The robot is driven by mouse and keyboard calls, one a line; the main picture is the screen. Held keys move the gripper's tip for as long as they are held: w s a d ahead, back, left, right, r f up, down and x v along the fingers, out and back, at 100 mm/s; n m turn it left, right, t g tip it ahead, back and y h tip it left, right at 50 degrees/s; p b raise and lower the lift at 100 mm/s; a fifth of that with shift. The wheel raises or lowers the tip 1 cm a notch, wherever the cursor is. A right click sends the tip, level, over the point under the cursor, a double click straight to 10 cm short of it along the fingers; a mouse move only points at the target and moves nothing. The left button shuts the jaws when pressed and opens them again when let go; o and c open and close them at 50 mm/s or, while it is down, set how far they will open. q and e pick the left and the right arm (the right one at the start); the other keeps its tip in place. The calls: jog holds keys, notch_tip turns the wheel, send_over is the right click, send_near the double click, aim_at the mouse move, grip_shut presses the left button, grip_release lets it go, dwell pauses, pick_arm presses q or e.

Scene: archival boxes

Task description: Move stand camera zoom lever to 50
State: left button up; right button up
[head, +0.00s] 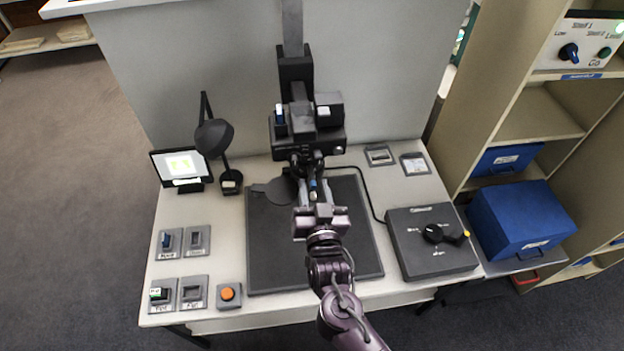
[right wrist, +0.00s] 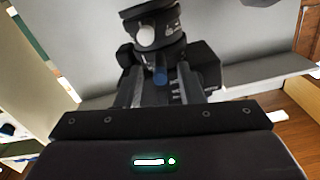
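The stand camera (head: 308,130) is a black unit on a column at the back middle of the table, with its lens facing down. The zoom lever (head: 313,184) is a small blue-tipped peg at the lens; it also shows in the right wrist view (right wrist: 160,75). My right gripper (head: 313,192) reaches up from the front, just below the lens. In the right wrist view its fingers (right wrist: 158,92) stand apart on either side of the blue tip, with gaps showing. The lever's scale cannot be read. My left gripper is not in view.
A dark base mat (head: 265,250) lies below the camera. A desk lamp (head: 214,138) and small screen (head: 180,165) stand left. Switch panels (head: 170,242) and an orange button (head: 227,294) are front left. A grey dial box (head: 415,262) sits right, beside shelves with blue boxes (head: 515,218).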

aim_at(314, 188)
jog(key=s, duration=0.4)
jog(key=shift+d+b, duration=0.25)
jog(key=shift+b, duration=0.15)
jog(key=shift+d, duration=0.1)
